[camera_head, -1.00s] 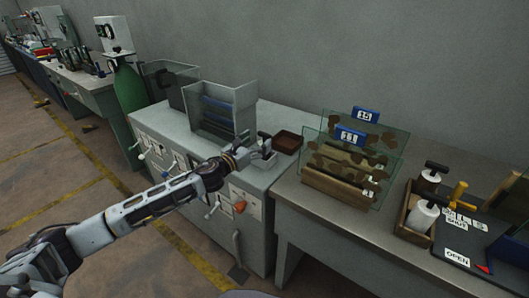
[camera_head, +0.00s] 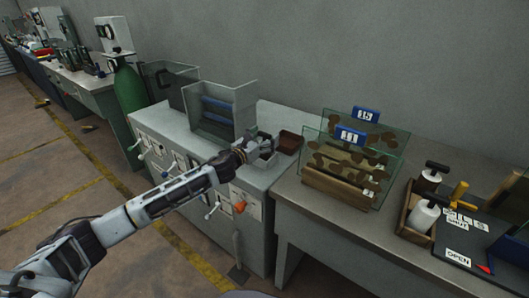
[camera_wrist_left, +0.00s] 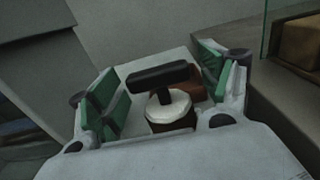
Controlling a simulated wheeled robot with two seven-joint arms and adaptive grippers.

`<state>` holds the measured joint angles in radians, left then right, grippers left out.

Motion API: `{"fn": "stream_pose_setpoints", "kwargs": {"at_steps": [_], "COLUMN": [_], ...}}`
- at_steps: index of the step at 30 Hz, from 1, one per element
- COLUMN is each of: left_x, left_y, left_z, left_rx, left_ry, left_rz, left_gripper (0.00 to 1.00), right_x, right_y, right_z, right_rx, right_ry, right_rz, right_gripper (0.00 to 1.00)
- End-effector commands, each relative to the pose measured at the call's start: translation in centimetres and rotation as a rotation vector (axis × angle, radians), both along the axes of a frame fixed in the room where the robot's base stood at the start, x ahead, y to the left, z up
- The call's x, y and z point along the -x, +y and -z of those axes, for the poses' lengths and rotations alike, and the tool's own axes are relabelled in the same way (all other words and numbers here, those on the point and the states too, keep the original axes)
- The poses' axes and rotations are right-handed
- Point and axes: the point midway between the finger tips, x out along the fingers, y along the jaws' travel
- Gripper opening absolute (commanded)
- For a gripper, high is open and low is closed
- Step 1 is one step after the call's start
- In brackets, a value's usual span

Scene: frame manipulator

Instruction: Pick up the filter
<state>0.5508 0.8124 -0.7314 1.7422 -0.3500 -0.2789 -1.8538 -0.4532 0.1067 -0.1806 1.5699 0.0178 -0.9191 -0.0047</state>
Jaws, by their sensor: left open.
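A piece with a black T-shaped handle and a round white top over a dark brown body, which I take for the filter (camera_wrist_left: 168,106), stands upright on the grey cabinet. In the left wrist view it lies between the green-padded fingers of my left gripper (camera_wrist_left: 158,88), with gaps on both sides. The fingers are open. In the head view my left gripper (camera_head: 266,147) is at the cabinet's right end and mostly hides the piece. Whether it is touched low down is hidden. My right gripper is not in view.
A brown open box (camera_head: 290,143) stands just beyond my left gripper. A clear-walled container (camera_head: 225,110) is to its left on the cabinet (camera_head: 165,125).

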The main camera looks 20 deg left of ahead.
Motion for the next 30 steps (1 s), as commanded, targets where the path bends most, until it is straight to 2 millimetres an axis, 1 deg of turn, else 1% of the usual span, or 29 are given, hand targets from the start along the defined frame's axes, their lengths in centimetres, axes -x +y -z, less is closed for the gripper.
{"fn": "stream_pose_setpoints", "kwargs": {"at_steps": [5,6,21,30], "left_x": [0.02,0.02,0.02,0.01], "left_y": [0.02,0.02,0.02,0.03], "left_z": [0.0,0.0,0.0,-0.1], "left_rx": [0.0,0.0,0.0,0.0], "left_ry": [0.0,0.0,0.0,-0.001], "left_rz": [0.0,0.0,0.0,0.0], "left_gripper": [0.79,0.77,0.13,0.13], "right_x": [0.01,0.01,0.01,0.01], "right_y": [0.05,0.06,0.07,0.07], "right_z": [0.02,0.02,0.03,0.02], "right_rx": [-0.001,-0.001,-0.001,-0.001], "right_ry": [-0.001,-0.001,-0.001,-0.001], "right_rz": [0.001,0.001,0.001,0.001], "right_gripper": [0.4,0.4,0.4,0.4]}}
